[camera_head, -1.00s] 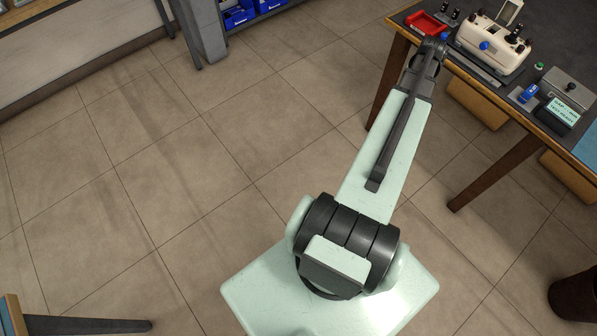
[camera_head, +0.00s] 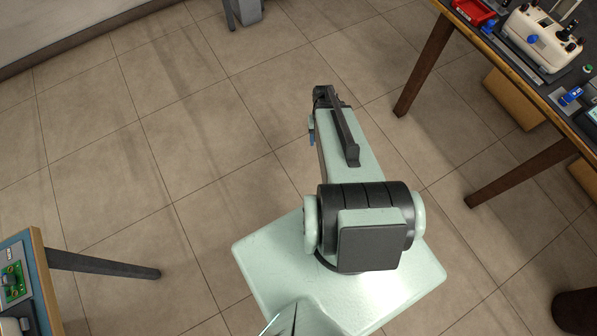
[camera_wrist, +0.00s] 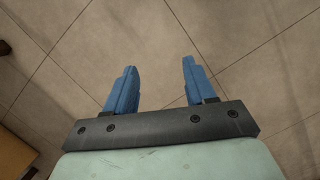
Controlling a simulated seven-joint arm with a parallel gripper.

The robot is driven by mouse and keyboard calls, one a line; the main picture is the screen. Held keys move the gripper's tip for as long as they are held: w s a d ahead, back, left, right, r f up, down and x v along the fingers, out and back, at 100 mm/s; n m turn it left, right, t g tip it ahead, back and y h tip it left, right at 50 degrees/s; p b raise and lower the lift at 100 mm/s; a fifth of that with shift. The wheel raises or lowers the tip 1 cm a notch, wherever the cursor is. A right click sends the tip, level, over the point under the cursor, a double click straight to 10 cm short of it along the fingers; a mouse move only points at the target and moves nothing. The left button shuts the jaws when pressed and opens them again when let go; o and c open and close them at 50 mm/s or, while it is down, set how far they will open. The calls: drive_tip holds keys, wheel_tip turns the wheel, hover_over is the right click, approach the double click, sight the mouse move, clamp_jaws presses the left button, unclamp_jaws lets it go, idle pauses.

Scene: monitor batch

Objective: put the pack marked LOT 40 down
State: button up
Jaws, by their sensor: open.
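My gripper (camera_wrist: 160,66) shows its two blue fingers spread wide apart in the wrist view, with only bare tiled floor between and beyond them. In the head view, a little of the blue finger (camera_head: 312,136) shows at the left of my folded arm, above open floor and away from both tables. No pack with a readable LOT 40 mark shows in either view.
A dark-topped table (camera_head: 446,15) at upper right holds a red tray (camera_head: 474,12), a white device (camera_head: 540,38) and a small blue item (camera_head: 570,97). Another table (camera_head: 41,270), at lower left, holds a green board (camera_head: 14,283).

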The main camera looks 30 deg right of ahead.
drive_tip(key=s+a+f+n+g, duration=0.2)
drive_tip(key=s+a, duration=0.6)
drive_tip(key=a, duration=0.1)
drive_tip(key=s+a+f+n+g+h, duration=0.1)
drive_tip(key=s+a+f+n+g, duration=0.1)
drive_tip(key=s+a, duration=0.7)
drive_tip(key=shift+a+f+n, duration=0.75)
drive_tip(key=shift+f+n, duration=0.05)
drive_tip(key=shift+f, duration=0.05)
